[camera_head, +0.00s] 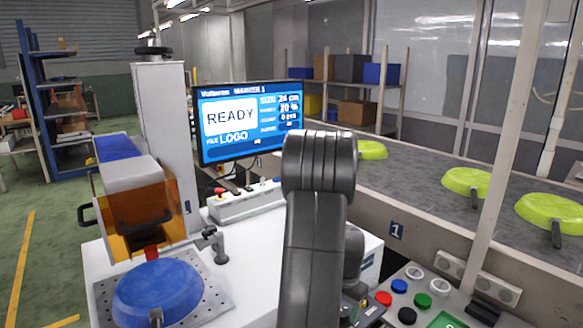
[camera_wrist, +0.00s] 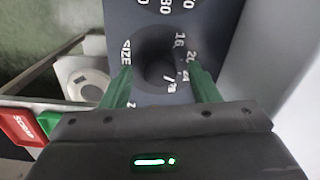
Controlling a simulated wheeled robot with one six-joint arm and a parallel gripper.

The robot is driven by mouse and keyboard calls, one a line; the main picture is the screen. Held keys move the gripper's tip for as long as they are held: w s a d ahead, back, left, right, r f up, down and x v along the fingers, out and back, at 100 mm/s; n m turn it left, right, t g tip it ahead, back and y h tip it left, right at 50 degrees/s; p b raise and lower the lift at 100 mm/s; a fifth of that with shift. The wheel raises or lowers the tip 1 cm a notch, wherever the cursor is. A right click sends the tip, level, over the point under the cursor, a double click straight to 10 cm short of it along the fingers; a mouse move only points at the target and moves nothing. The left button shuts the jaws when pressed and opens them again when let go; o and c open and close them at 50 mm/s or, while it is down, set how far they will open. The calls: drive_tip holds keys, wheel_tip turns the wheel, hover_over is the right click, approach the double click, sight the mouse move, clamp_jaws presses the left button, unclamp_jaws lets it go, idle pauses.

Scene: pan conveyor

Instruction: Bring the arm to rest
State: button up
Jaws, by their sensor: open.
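My arm (camera_head: 315,225) rises in the middle of the head view, bent over at a joint near the top; my gripper is not visible there. In the wrist view my gripper (camera_wrist: 161,84) is open, with one green finger on each side of a dark round knob (camera_wrist: 158,70). The knob sits on a dark panel marked SIZE, with the numbers 16, 20 and 24 around it. Nothing is held. I cannot tell whether the fingers touch the knob.
The marker machine (camera_head: 140,190) stands left with a blue pan (camera_head: 157,291) upside down on its plate. A screen (camera_head: 250,118) reads READY, size 24 cm. Several green pans (camera_head: 465,181) lie on the conveyor (camera_head: 410,180) at right. A red SCRAP label (camera_wrist: 22,126) shows at lower left.

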drive_tip(key=shift+f+n, duration=0.1)
drive_tip(key=shift+n, duration=0.6)
drive_tip(key=n, duration=0.6)
wheel_tip(320, 180, up, 14)
drive_tip(key=p, duration=0.1)
drive_tip(key=shift+f+n, duration=0.15)
drive_tip(key=shift+n, duration=0.15)
